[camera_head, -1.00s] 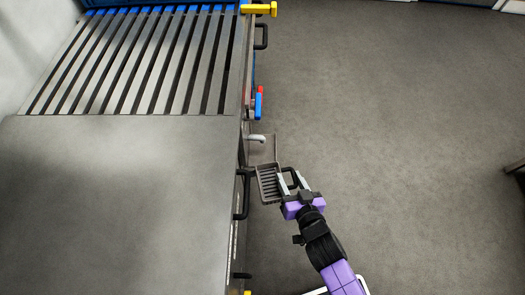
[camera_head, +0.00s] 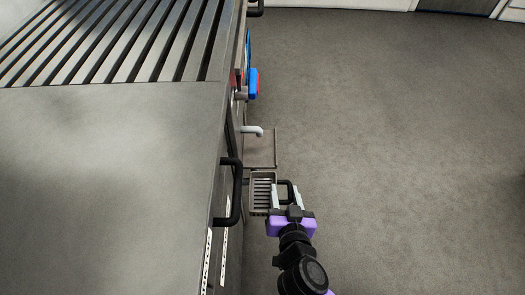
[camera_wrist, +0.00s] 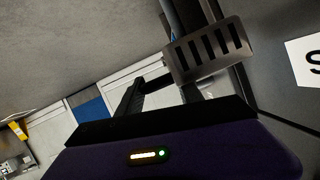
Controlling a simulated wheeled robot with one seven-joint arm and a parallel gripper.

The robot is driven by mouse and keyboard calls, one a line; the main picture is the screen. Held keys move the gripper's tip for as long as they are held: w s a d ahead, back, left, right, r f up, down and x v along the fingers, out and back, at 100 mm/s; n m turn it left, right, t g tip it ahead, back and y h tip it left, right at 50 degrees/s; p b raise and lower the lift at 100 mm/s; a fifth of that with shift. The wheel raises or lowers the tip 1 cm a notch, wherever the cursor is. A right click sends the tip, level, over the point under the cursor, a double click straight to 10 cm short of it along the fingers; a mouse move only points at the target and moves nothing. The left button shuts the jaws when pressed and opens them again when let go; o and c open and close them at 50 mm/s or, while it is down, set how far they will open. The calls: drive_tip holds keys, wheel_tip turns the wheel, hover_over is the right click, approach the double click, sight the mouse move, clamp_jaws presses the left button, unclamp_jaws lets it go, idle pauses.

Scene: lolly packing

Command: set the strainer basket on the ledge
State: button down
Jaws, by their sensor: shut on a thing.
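The strainer basket (camera_head: 262,193) is a small grey slotted box with a dark loop handle (camera_head: 285,186). My gripper (camera_head: 287,198) is shut on its handle, at the basket's right side. The basket hangs beside the machine's side, just in front of a flat grey ledge (camera_head: 260,150) that juts out under a pale spout. A small gap seems to part basket and ledge, but their heights are hard to compare. In the wrist view the basket (camera_wrist: 208,50) shows its slots ahead of the gripper fingers.
The big steel machine (camera_head: 110,190) fills the left, with a slatted top at the back. A black handle (camera_head: 232,190) sticks out close to the basket's left. The pale spout (camera_head: 252,130) and a blue and red lever (camera_head: 252,82) lie further back. Grey floor is free on the right.

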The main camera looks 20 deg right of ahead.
drive_tip(key=w+d, duration=0.1)
drive_tip(key=w, duration=0.4)
drive_tip(key=w+d, duration=0.1)
drive_tip(key=w, duration=0.5)
drive_tip(key=w+d, duration=0.2)
drive_tip(key=w, duration=0.4)
drive_tip(key=shift+w+d, duration=0.1)
drive_tip(key=shift+w, duration=0.15)
drive_tip(key=shift+s+f, duration=0.15)
drive_tip(key=shift+f, duration=0.05)
drive_tip(key=shift+f, duration=0.2)
drive_tip(key=c, duration=1.1)
unclamp_jaws()
drive_tip(key=shift+o, duration=0.2)
